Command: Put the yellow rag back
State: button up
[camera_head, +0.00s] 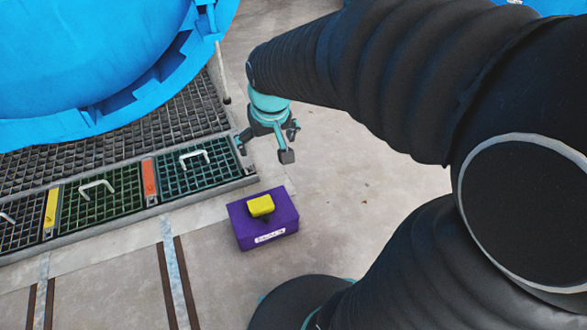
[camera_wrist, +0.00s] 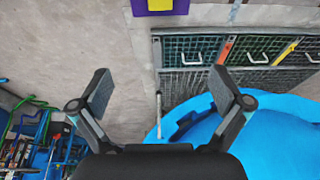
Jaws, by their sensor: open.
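A small yellow piece (camera_head: 261,206) with a dark part under it lies on top of a purple box (camera_head: 262,236) on the floor; I cannot tell for sure that it is the rag. In the wrist view the yellow piece (camera_wrist: 160,4) shows at the top edge, on the purple box (camera_wrist: 138,8), both partly cut off. My gripper (camera_head: 264,150) is open and empty, above the floor, higher up in the head picture than the box and apart from it. The wrist view shows its two fingers (camera_wrist: 161,85) spread wide with nothing between them.
Dark floor grates (camera_head: 102,200) with white handles lie at the left, with a yellow strip (camera_head: 51,208) and an orange strip (camera_head: 149,178) between them. A large blue vessel (camera_head: 90,50) stands beyond. Blue and green equipment (camera_wrist: 40,140) shows in the wrist view. Concrete around the box is clear.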

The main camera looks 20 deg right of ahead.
jog(key=s+r+t, duration=0.1)
jog(key=s+r, duration=0.1)
jog(key=s, duration=0.5)
jog(key=s+r+t, duration=0.1)
jog(key=s+r, duration=0.2)
jog(key=s, duration=0.5)
jog(key=shift+r, duration=0.25)
